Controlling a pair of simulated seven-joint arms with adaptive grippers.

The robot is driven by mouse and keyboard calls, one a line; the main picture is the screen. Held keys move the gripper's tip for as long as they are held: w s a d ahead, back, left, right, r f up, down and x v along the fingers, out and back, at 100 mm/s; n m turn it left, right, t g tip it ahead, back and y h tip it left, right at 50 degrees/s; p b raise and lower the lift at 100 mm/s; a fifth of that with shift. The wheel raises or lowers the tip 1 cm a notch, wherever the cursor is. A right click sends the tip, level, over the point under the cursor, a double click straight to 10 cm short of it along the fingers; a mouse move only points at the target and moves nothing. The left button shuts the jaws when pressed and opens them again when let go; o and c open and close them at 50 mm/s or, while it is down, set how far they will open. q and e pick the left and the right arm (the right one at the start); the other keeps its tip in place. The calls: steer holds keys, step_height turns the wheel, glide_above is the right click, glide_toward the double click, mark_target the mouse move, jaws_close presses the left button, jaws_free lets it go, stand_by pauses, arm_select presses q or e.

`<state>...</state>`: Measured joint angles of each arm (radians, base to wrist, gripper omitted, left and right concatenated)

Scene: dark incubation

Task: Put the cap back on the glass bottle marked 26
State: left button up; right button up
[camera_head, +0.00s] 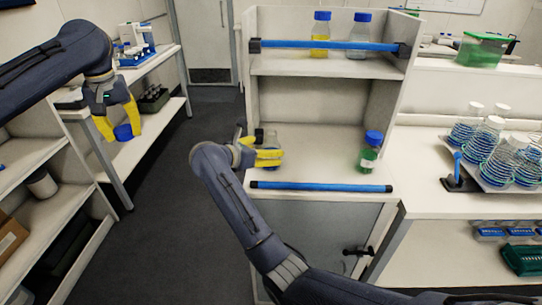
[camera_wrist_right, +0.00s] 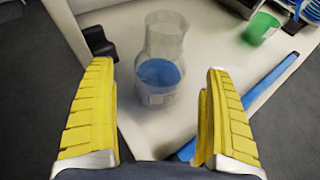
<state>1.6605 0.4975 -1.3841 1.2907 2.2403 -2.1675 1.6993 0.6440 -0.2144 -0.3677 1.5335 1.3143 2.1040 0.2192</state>
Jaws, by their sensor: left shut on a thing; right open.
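A clear glass bottle (camera_head: 271,139) without a cap stands upright on the lower shelf of the white rack. In the right wrist view the bottle (camera_wrist_right: 164,45) has blue contents low in it; its marking is not readable. My right gripper (camera_head: 268,158) is open in front of the bottle. In the wrist view its yellow fingers (camera_wrist_right: 160,72) lie to either side of the bottle, with a gap on both sides. My left gripper (camera_head: 118,117) is shut on a blue cap (camera_head: 123,132), held at the far left, well away from the bottle.
A blue-capped bottle with green contents (camera_head: 369,155) stands to the right on the same shelf. A blue bar (camera_head: 321,187) runs along the shelf's front edge. Two capped bottles stand on the upper shelf behind another blue bar (camera_head: 328,45). A flask tray (camera_head: 492,165) is at right.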

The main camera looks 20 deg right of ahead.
mark_target(271, 132)
steer(key=shift+x, duration=1.85)
steer(key=c, duration=1.6)
steer(key=shift+r, duration=0.15)
steer(key=shift+c, duration=0.2)
step_height(271, 132, up, 10)
steer(key=shift+f, duration=0.1)
